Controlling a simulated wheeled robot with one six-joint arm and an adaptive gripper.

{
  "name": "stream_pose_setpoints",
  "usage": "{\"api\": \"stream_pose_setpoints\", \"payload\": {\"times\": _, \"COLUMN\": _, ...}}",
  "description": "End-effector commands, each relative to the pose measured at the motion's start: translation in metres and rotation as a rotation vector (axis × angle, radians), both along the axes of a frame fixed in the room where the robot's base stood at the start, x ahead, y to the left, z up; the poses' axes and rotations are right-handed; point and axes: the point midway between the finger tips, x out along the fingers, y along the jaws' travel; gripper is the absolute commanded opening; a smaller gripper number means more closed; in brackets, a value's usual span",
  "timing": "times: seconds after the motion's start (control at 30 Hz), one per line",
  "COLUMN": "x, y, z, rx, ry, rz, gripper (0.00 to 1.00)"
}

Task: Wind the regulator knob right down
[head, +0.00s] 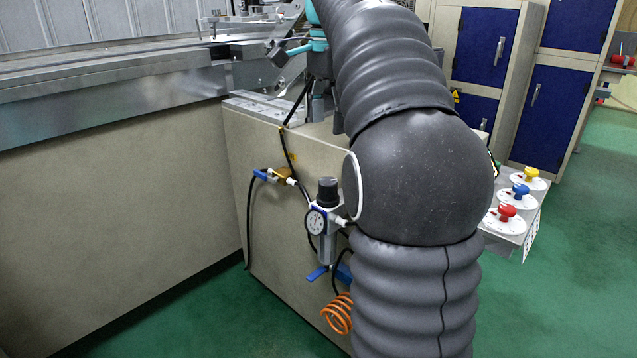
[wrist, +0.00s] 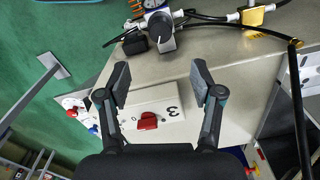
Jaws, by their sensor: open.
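The regulator knob (head: 328,190) is a black ribbed cap on top of the regulator, which is mounted on the front of a beige cabinet. The regulator's round white gauge (head: 316,221) sits just below it. In the wrist view the black knob (wrist: 160,26) shows near the top, beyond my fingertips. My gripper (wrist: 160,82) is open, its two fingers spread wide with nothing between the tips. It is above the cabinet and apart from the knob. In the head view my arm hides most of it.
A red rotary switch (wrist: 147,121) on a white plate marked 0 and 3 lies below the fingers in the wrist view. Blue-handled valves, a black hose and an orange coiled hose (head: 338,314) surround the regulator. Yellow, blue and red knobs (head: 507,211) stand at the right.

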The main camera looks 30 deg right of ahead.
Motion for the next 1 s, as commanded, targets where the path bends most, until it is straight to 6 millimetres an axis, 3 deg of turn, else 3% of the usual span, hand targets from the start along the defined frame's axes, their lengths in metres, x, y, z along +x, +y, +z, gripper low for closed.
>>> {"api": "stream_pose_setpoints", "payload": {"times": 0.17, "x": 0.001, "y": -0.003, "z": -0.010, "rx": 0.002, "ry": 0.008, "rz": -0.023, "gripper": 0.66}}
{"api": "stream_pose_setpoints", "payload": {"times": 0.7, "x": 0.001, "y": -0.003, "z": -0.104, "rx": 0.003, "ry": 0.006, "rz": -0.020, "gripper": 0.66}}
{"api": "stream_pose_setpoints", "payload": {"times": 1.0, "x": 0.001, "y": -0.003, "z": -0.134, "rx": 0.002, "ry": 0.005, "rz": -0.020, "gripper": 0.66}}
